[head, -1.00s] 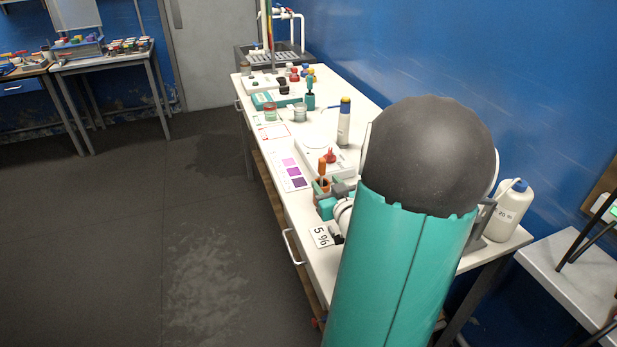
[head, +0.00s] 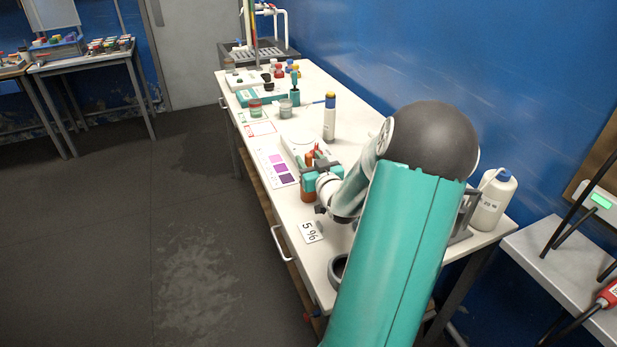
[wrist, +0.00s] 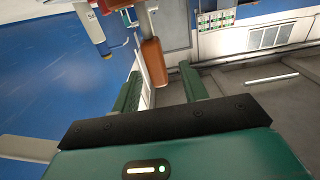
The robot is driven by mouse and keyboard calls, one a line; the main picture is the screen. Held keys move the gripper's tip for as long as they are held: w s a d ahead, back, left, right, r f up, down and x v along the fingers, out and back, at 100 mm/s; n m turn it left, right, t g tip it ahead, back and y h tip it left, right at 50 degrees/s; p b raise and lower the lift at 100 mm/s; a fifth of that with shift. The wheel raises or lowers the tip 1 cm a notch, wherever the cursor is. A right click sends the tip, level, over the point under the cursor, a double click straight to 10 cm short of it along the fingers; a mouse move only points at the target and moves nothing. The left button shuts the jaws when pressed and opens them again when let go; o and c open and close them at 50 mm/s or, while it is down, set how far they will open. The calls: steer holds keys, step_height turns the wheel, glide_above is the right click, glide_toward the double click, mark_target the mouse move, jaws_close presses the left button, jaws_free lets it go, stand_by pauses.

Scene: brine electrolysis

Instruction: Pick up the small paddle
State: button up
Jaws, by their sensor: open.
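The small paddle seems to be the upright piece with an orange-brown handle (wrist: 154,62) and thin grey stem in the wrist view. That view is upside down, so the stem runs downward. In the head view its handle (head: 309,159) shows just behind my gripper, above an amber jar (head: 308,194). My gripper (wrist: 160,86) is open. Its two green fingers stand either side of the handle's end, with a gap visible on the right. In the head view my gripper (head: 316,174) is beside the handle over the table. The paddle's lower end is hidden.
A white bottle with a yellow-blue top (head: 329,118) stands behind, near a white balance (head: 296,148). A colour chart (head: 276,164) lies left, a "5 %" card (head: 310,232) in front. A grey ring-shaped vessel (head: 337,270) is partly hidden by my arm.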

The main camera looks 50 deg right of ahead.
steer(key=x, duration=0.3)
steer(key=shift+w+d, duration=0.15)
jaws_close()
steer(key=shift+r, duration=0.1)
